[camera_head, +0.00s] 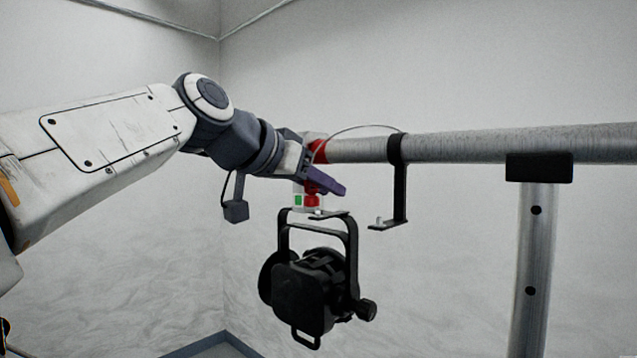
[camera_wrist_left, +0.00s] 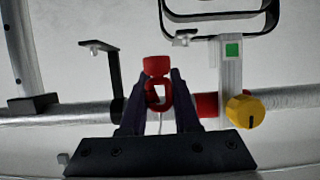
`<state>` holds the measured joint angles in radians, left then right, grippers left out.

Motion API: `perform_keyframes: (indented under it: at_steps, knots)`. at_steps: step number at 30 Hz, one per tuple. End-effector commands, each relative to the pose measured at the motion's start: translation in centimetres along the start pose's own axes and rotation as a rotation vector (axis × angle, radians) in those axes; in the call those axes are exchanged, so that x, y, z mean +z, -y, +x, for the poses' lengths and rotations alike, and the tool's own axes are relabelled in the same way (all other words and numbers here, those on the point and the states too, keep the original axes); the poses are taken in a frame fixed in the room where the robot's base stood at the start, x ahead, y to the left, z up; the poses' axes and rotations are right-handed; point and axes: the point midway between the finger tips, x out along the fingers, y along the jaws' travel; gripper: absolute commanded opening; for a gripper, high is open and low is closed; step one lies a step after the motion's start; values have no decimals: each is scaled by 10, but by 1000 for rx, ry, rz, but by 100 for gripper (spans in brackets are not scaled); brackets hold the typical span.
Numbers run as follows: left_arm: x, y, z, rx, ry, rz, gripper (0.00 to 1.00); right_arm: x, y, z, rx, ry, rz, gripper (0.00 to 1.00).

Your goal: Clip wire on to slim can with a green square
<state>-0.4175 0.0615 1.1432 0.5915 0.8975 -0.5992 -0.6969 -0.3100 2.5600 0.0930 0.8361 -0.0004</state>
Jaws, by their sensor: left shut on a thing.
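The slim can (camera_head: 303,292) is a black lamp hanging from its yoke below a pale clamp marked with a green square (camera_head: 298,200). In the left wrist view, the green square (camera_wrist_left: 232,50) is on the pale clamp strip (camera_wrist_left: 229,78), right of my gripper. My left gripper (camera_head: 338,190) has purple fingers and is by the clamp, above the yoke. It is shut on a red clip (camera_wrist_left: 158,94) at the wire's end; the clip looks apart from the clamp. The thin wire (camera_head: 362,127) arcs over the bar toward the black bracket. My right gripper is not in view.
A grey bar (camera_head: 480,143) with a red band (camera_head: 319,150) runs across to the right on a metal post (camera_head: 534,265). A black bracket (camera_head: 399,190) hangs from the bar. A yellow knob (camera_wrist_left: 245,112) sits beside the clamp. Space below the bracket is clear.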

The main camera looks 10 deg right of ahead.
Motion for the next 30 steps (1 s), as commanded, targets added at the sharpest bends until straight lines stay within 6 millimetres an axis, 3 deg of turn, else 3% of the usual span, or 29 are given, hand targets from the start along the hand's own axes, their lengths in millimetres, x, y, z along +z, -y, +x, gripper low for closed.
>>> perform_keyframes:
  at_steps: [30]
  knots:
    - [-16, 29, 39, -1, 0, -1, 0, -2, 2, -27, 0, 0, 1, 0]
